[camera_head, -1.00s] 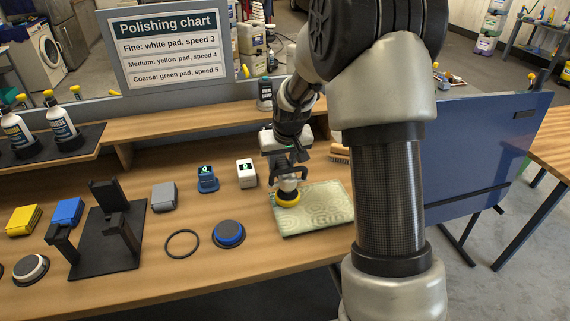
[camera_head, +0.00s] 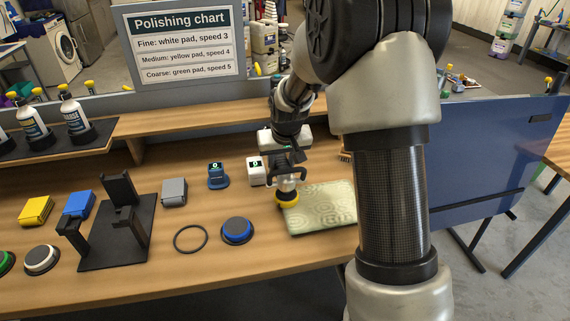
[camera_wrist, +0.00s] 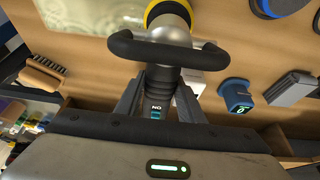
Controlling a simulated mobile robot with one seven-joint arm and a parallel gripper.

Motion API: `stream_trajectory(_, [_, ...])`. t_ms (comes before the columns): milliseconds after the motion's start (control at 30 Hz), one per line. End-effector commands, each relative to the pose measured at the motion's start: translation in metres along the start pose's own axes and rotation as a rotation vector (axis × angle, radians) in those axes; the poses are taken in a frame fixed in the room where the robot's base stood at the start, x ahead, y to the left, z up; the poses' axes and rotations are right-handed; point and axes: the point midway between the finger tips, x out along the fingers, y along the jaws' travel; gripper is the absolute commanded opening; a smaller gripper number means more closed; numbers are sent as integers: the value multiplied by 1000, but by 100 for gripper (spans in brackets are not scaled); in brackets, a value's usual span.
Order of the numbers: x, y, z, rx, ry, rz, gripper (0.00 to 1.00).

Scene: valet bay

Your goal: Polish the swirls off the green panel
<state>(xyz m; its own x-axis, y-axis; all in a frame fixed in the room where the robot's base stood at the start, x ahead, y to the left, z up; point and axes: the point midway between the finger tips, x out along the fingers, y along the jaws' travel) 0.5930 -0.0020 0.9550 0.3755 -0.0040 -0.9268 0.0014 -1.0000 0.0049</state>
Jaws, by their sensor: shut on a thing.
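The pale green panel (camera_head: 325,212) lies flat on the bench, with ring-shaped swirl marks across it. My arm hides its right end in the head view. My gripper (camera_head: 286,160) is shut on the polisher (camera_head: 287,185), which is upright with a yellow pad (camera_head: 286,200) underneath. The pad is at the panel's left edge; I cannot tell whether it touches. In the wrist view the polisher's black handle (camera_wrist: 165,47) spans in front of my gripper (camera_wrist: 160,95), with the panel (camera_wrist: 85,18) beyond to the left.
The polishing chart (camera_head: 183,45) stands behind the bench. A blue display unit (camera_head: 217,178), a white display unit (camera_head: 256,171), a blue-topped disc (camera_head: 237,231), a black ring (camera_head: 190,238) and a black stand (camera_head: 140,235) are left of the panel. A brush (camera_wrist: 42,74) lies beyond the panel.

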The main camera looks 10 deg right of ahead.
Motion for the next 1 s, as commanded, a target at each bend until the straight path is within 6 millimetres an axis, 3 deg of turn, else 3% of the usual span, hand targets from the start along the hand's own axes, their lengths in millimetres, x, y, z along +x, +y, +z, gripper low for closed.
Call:
stream_trajectory(467, [-1, -5, 1, 2, -4, -3, 0])
stream_trajectory(1000, [-36, -3, -15, 1, 2, -1, 0])
